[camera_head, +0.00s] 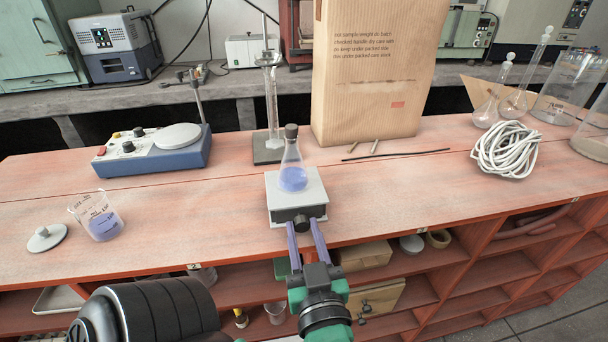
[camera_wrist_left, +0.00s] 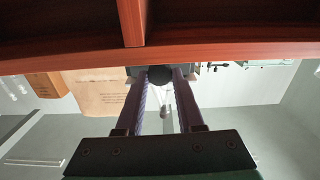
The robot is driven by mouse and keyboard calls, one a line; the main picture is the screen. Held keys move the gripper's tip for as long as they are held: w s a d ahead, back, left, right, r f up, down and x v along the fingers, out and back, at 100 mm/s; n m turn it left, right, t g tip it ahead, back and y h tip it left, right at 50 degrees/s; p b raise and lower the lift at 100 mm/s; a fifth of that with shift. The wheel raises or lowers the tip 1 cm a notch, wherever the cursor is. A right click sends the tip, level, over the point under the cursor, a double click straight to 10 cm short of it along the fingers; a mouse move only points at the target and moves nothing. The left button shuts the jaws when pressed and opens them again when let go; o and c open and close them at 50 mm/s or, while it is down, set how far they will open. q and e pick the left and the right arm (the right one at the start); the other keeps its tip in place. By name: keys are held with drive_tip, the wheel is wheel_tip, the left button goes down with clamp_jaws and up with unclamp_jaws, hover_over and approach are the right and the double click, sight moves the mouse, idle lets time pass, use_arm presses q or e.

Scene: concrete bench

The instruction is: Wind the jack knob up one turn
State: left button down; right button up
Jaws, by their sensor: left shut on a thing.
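The lab jack (camera_head: 281,214) stands near the front edge of the bench, with a pale top plate and a dark body. Its black knob (camera_head: 301,222) faces the front, and the knob also shows in the wrist view (camera_wrist_left: 160,75). A stoppered conical flask (camera_head: 292,163) with blue liquid stands upright on the jack's plate. My left gripper (camera_head: 306,226) reaches in from the front, its two purple fingers shut on the knob from either side. The fingers also show in the wrist view (camera_wrist_left: 160,85), one each side of the knob. My right gripper is in neither view.
A blue-and-white stirrer (camera_head: 153,156), a beaker of blue liquid (camera_head: 100,216) and a disc-shaped lid (camera_head: 45,238) are to the left. A tall paper bag (camera_head: 365,75) stands behind, and coiled white cord (camera_head: 505,150) lies right. Red shelves (camera_head: 470,284) lie below the bench edge.

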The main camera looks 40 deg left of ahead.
use_arm(q)
drive_tip(key=m+p, duration=0.1)
drive_tip(key=m, duration=0.3)
drive_tip(key=shift+r, duration=0.15)
drive_tip(key=shift+m+p, duration=0.45)
drive_tip(key=shift+m, duration=0.25)
drive_tip(key=shift+f, duration=0.2)
drive_tip(key=c, duration=0.5)
unclamp_jaws()
drive_tip(key=shift+f, duration=0.1)
